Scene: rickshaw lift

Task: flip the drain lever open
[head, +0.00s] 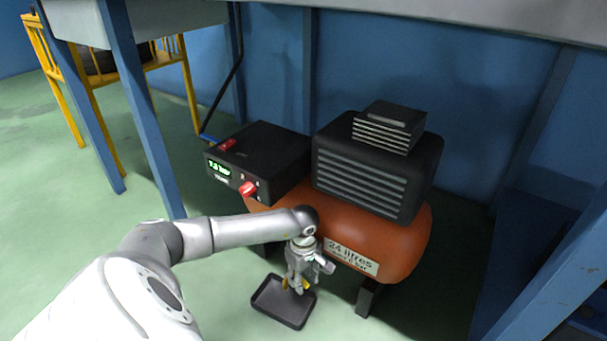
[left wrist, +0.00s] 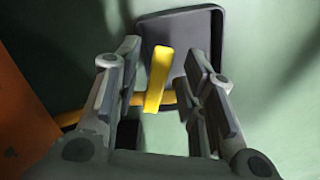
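The yellow drain lever (left wrist: 158,80) stands between the two fingers of my left gripper (left wrist: 163,90) in the left wrist view, with a gap on each side. The gripper is open. A yellow drain pipe (left wrist: 70,118) runs in from the left behind the fingers. In the head view my left gripper (head: 300,288) hangs below the orange compressor tank (head: 400,250), and small bits of yellow show beside its fingers. The lever is mostly hidden there. My right gripper is not in view.
A dark tray (head: 282,318) lies on the green floor under the gripper. A black box with a display (head: 258,160) and a ribbed black motor housing (head: 365,175) sit on the tank. A blue post (head: 140,100) stands left of the compressor.

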